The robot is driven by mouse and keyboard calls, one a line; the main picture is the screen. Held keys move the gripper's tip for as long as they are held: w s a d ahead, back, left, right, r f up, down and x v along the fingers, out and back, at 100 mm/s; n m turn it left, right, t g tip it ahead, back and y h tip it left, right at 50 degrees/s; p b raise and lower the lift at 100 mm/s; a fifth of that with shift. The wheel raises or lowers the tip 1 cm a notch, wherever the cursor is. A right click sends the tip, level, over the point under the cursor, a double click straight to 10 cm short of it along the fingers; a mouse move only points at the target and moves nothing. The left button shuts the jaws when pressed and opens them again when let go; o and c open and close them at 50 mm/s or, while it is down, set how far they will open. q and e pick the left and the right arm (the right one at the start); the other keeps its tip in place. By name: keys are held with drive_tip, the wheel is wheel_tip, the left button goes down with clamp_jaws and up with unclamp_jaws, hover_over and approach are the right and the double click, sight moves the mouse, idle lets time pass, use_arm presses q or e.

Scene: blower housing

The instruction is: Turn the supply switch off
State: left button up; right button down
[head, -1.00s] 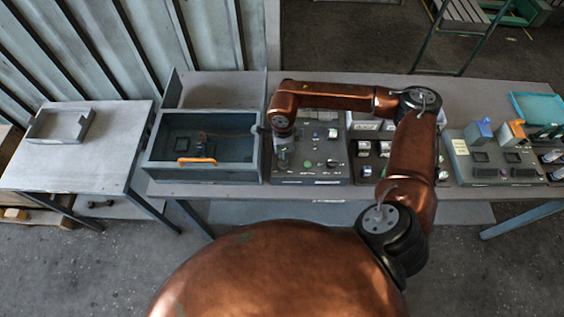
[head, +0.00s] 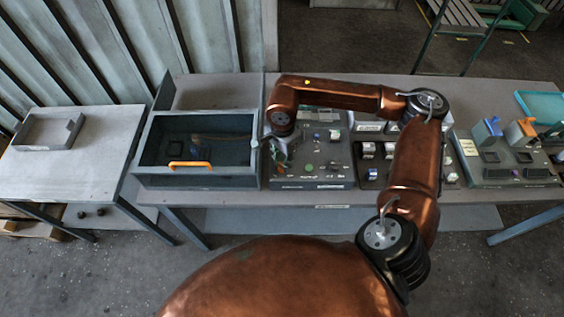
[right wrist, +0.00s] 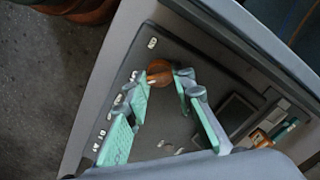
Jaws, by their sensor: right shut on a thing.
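The supply switch appears to be an orange-brown rotary knob (right wrist: 159,71) with a pale pointer mark, on a dark grey control panel with white labels. In the right wrist view, the teal-padded fingers of my right gripper (right wrist: 168,92) are shut on the knob, one at each side. In the head view, my right gripper (head: 281,156) reaches down to the left part of the control panel (head: 318,183); the knob is too small and covered there to make out. My left gripper is not in view.
Left of the panel is a blue-grey box (head: 150,181) with an orange handle (head: 190,164). A green button (head: 308,167) sits right of my gripper. More switch modules (head: 368,150) stand to the right. A side table (head: 90,150) holds a grey tray (head: 48,131).

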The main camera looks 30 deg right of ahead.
sight(282, 164)
idle(0.4)
drive_tip(key=c, duration=1.6)
unclamp_jaws()
wheel_tip(282, 164, up, 12)
drive_tip(key=shift+r, duration=0.15)
